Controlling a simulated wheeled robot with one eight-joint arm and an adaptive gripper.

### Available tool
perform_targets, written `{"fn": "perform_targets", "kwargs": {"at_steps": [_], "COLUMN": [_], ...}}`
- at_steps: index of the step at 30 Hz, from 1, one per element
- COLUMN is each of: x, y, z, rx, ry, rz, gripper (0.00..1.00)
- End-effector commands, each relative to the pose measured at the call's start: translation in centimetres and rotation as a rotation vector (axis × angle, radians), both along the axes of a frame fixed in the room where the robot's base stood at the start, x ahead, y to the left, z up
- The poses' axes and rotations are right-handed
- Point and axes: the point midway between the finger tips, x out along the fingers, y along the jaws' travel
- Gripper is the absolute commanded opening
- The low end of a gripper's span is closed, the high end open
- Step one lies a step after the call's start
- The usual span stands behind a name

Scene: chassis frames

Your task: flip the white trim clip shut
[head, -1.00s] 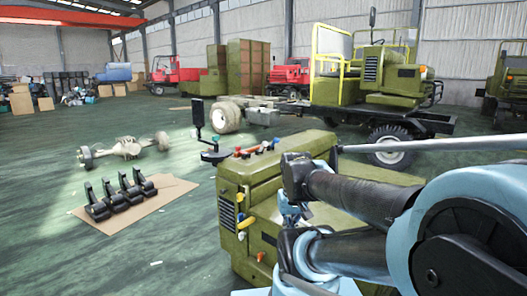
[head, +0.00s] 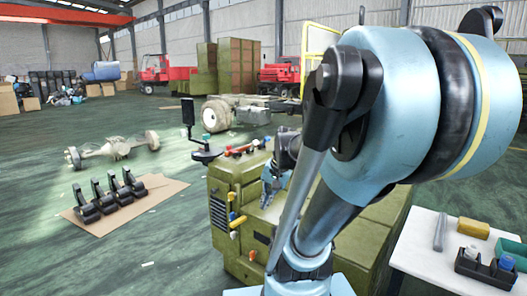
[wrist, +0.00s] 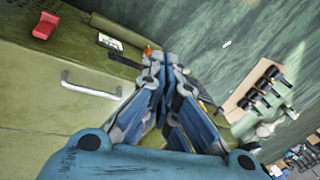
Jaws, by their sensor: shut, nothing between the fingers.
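In the wrist view my gripper (wrist: 168,63) is shut and empty, pointing over the edge of an olive-green cabinet. In the head view my gripper (head: 272,188) is partly hidden by my arm, beside the cabinet (head: 232,178). Several small coloured parts are on the cabinet's front, including a yellow one (head: 237,222). A small pale part beside the yellow one may be the white trim clip; it is too small to tell whether it is open. An orange part (wrist: 148,51) shows close to my left fingertip, contact unclear.
A red part (wrist: 45,25), a white-framed dark plate (wrist: 118,42) and a metal handle (wrist: 91,86) are on the cabinet. A white table (head: 436,257) with small items stands at right.

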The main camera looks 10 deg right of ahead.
Motion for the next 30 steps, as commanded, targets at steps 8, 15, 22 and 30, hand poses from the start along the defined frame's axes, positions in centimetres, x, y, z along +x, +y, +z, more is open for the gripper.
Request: {"fn": "perform_targets", "kwargs": {"at_steps": [8, 15, 22, 30], "x": [5.8, 10.9, 15.9, 21.7], "y": [0.2, -0.1, -1.1, -3.1], "z": [2.2, 3.8, 5.0, 6.0], "rx": [0.183, 0.346, 0.508, 0.705], "ry": [0.02, 0.049, 0.088, 0.145], "rz": [-0.242, -0.443, -0.629, -0.836], "gripper": [0.0, 0.0, 0.0, 0.0]}}
